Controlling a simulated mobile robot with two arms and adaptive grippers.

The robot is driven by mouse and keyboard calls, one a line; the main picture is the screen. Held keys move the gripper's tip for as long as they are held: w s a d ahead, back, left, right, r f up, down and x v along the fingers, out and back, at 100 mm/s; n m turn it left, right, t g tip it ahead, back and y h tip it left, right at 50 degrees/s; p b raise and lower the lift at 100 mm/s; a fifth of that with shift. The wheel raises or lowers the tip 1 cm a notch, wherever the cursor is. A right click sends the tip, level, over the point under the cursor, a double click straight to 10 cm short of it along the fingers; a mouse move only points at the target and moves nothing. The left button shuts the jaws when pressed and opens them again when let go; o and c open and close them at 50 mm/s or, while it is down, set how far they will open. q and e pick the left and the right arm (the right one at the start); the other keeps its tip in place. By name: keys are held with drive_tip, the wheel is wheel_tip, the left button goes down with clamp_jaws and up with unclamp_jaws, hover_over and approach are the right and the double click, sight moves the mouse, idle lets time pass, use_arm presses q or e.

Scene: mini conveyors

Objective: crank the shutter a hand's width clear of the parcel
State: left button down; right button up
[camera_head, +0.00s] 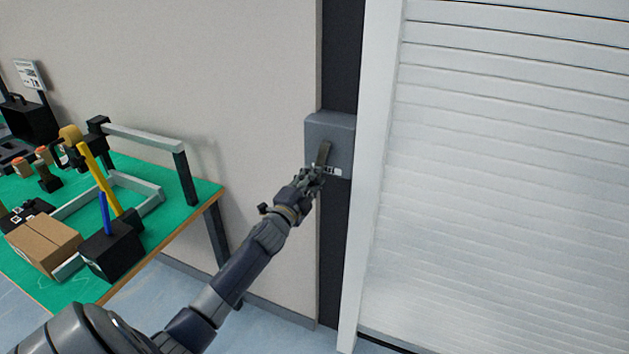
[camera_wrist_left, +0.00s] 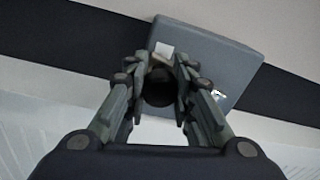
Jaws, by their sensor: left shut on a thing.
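The white slatted shutter (camera_head: 510,190) fills the right of the head view beside its pale upright frame (camera_head: 372,180). A dark line runs along its foot at the lower left; the rest of its bottom edge is out of view. A grey crank box (camera_head: 340,128) is on the dark strip left of the frame, with a short crank arm (camera_head: 324,152) pointing up from my gripper. My left gripper (camera_head: 314,178) is shut on the crank's handle. In the left wrist view the dark round handle end (camera_wrist_left: 160,90) sits between the fingers. No parcel shows at the shutter.
A green-topped bench (camera_head: 205,190) stands at the left. It carries a cardboard box (camera_head: 45,243), a black holder (camera_head: 112,252) with a blue rod, a yellow-handled tool (camera_head: 92,165) and a grey frame. The floor between bench and shutter is clear where visible.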

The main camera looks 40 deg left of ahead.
use_arm(q)
drive_tip(key=shift+f, duration=0.3)
drive_tip(key=c, duration=1.3)
unclamp_jaws()
drive_tip(key=shift+s+a, duration=0.1)
drive_tip(key=shift+r, duration=0.15)
drive_tip(key=v, duration=1.2)
drive_tip(key=shift+r, duration=0.1)
